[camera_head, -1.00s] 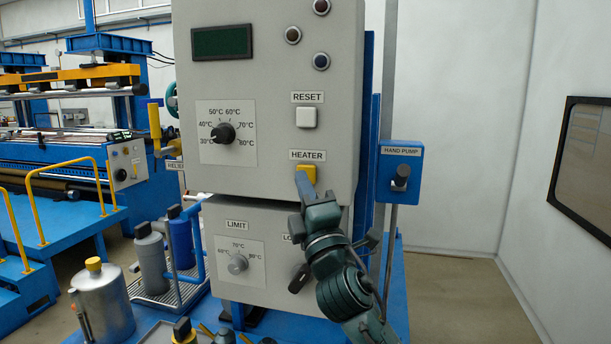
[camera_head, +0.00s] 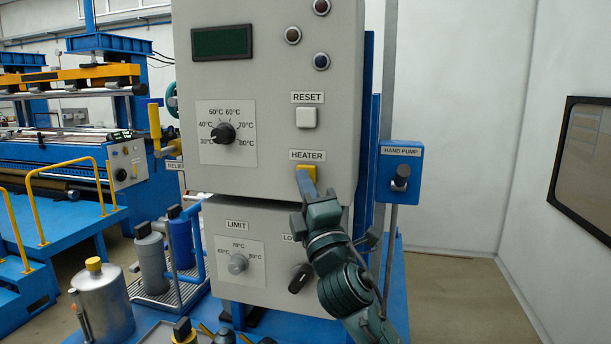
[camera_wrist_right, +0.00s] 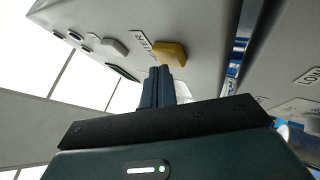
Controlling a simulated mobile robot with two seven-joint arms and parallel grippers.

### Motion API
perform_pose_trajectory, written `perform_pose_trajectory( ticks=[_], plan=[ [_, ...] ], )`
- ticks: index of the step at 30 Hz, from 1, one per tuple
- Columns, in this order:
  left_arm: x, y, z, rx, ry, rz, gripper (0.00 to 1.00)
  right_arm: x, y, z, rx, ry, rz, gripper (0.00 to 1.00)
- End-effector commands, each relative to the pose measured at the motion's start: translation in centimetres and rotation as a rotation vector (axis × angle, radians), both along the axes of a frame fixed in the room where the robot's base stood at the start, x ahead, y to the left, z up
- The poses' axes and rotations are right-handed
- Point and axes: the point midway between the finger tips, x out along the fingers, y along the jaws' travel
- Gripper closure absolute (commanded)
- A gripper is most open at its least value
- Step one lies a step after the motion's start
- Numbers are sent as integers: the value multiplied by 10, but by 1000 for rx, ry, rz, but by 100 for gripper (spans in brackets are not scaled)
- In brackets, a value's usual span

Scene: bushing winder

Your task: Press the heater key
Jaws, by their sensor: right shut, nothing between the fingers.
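The yellow heater key (camera_head: 308,171) sits on the grey control cabinet (camera_head: 270,125), under the HEATER label (camera_head: 307,155). My right gripper (camera_head: 304,176) is shut and empty, with its fingertips at the lower left part of the key in the head view. The fingers hide part of the key there. In the right wrist view the key (camera_wrist_right: 172,54) shows just beyond the closed fingertips (camera_wrist_right: 160,70). I cannot tell whether they touch it. My left gripper is not in view.
A white RESET key (camera_head: 307,117) is above the heater key. A black lock knob (camera_head: 300,279) is below, near my right arm. The hand pump box (camera_head: 401,172) with its lever stands to the right. Bottles and a metal can (camera_head: 103,303) stand at lower left.

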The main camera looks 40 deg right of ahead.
Motion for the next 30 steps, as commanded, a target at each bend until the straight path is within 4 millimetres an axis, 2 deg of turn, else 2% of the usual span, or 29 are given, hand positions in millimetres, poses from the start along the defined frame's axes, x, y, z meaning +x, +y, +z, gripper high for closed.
perform_pose_trajectory(
  ticks=[30],
  plan=[
    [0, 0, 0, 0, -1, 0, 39, 6, -7, 0, 0, 0, -1, 100]
  ],
)
